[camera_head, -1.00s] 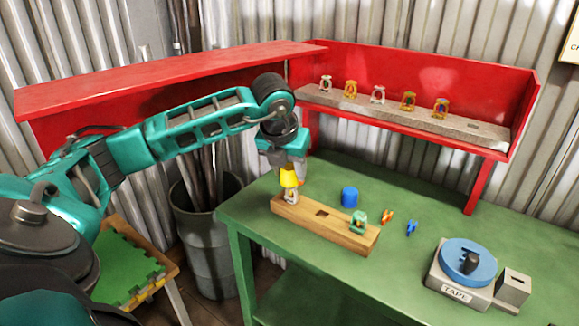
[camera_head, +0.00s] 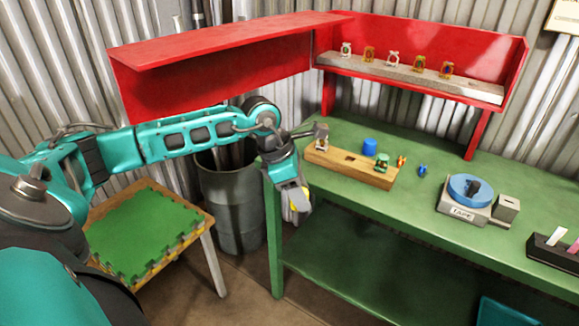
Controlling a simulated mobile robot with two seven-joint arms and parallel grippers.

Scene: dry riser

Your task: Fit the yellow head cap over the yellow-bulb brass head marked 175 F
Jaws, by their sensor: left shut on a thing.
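My left gripper (camera_head: 297,203) is shut on the yellow head cap (camera_head: 300,201), mostly hidden by the fingers. It hangs in front of the green bench's left end, clear of the wooden block (camera_head: 345,165). A small pale head (camera_head: 321,146) stands at the block's left end, with a grey shape just above it that I cannot make out. A green-topped head (camera_head: 382,161) stands at the block's right end. Several small heads, including an orange-brass one (camera_head: 369,54), stand on the grey shelf strip. Bulb colours and the 175 F mark are too small to read. My right gripper is out of view.
A blue cylinder (camera_head: 369,147), an orange piece (camera_head: 401,162) and a blue piece (camera_head: 423,170) are near the block. A bin (camera_head: 233,205) and a stool with a green mat (camera_head: 147,230) are left of the bench.

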